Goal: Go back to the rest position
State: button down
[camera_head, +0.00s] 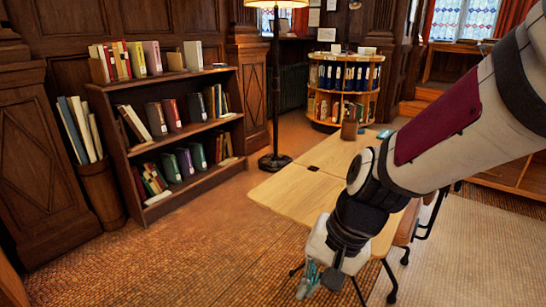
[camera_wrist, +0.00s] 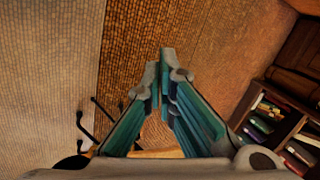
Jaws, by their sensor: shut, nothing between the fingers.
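My gripper (camera_head: 320,276) hangs at the end of my arm in the lower middle of the head view, pointing down in front of the near edge of a light wooden table (camera_head: 284,193). In the wrist view my gripper (camera_wrist: 165,60) has its teal-lined fingers meeting at the tips, with nothing between them. The woven floor (camera_wrist: 215,50) lies beyond the fingertips. My arm covers part of the table in the head view.
A bookshelf (camera_head: 180,137) stands at the left, beside a bin of rolls or books (camera_head: 100,190). A floor lamp (camera_head: 275,160) stands behind the table. A round book stand (camera_head: 343,90) is at the back. The floor (camera_head: 200,255) at lower left is clear.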

jog(key=s+d+r+n+h, duration=0.2)
jog(key=s+d+r, duration=0.35)
jog(key=s, duration=0.45)
jog(key=s+d+r+n+h, duration=0.15)
jog(key=s+d+r, duration=0.25)
jog(key=s+d, duration=0.45)
notch_tip(320, 180, up, 26)
jog(key=s+a+t+p, duration=0.1)
jog(key=t+p, duration=0.2)
jog(key=p, duration=2.1)
jog(key=shift+s, duration=0.2)
jog(key=shift+n, duration=0.25)
